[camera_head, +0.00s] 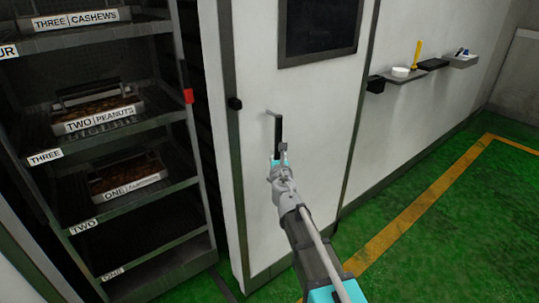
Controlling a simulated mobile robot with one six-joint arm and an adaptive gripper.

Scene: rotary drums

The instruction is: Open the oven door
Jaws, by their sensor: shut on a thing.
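The oven door (310,90) is a tall white panel with a dark window (318,28) in its upper part. A dark vertical handle (278,130) stands out from the door below the window on a light bracket. My gripper (281,153) is shut on the lower part of this handle, reaching up from the bottom of the view. The gripper hides the handle's lower end. I cannot tell whether the door is fully closed or slightly ajar.
A dark rack (150,205) with labelled shelves and trays stands at the left. A small wall shelf (405,76) holding several small items is at the right. Green floor (455,225) with a yellow line (420,215) lies open at the right.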

